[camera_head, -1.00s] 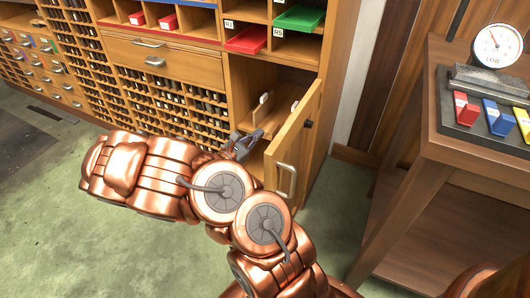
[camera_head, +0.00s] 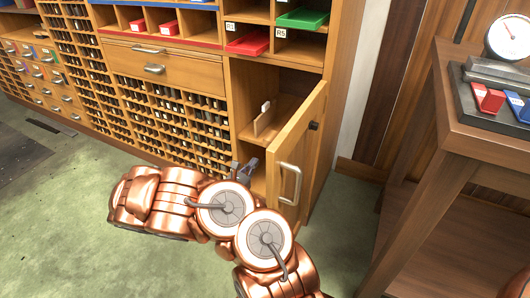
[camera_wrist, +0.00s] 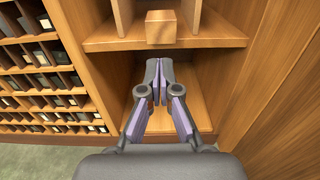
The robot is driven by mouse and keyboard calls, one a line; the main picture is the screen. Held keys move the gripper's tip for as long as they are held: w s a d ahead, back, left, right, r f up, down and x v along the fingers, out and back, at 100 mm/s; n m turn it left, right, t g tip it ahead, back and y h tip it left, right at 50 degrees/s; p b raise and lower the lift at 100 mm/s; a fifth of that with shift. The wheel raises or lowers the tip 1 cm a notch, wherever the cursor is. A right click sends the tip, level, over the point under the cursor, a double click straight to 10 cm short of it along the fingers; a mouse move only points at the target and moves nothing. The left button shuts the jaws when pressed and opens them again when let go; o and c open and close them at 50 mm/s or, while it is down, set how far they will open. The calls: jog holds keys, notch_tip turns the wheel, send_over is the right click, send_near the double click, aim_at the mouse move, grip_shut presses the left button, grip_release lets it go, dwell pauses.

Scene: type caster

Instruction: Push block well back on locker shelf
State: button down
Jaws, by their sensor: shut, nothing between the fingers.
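The wooden block (camera_wrist: 160,28) sits near the front edge of the locker shelf (camera_wrist: 215,38), between two upright dividers, in the wrist view. My gripper (camera_wrist: 158,72) is shut and empty. In the wrist view its fingertips appear just below the block and the shelf edge, apart from the block, with the lower compartment behind them. In the head view my gripper (camera_head: 247,166) is at the locker opening, left of the open door (camera_head: 300,150). The shelf (camera_head: 285,107) shows above it.
The locker door stands open with its handle (camera_head: 291,183) facing out. Pigeonholes (camera_head: 175,115) fill the cabinet to the left. A table (camera_head: 480,135) with a dial gauge (camera_head: 508,36) and coloured blocks stands at the right.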

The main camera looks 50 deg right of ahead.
aim_at(268, 145)
jog(key=shift+b+x, duration=1.8)
jog(key=shift+x, duration=2.85)
jog(key=shift+d, duration=0.1)
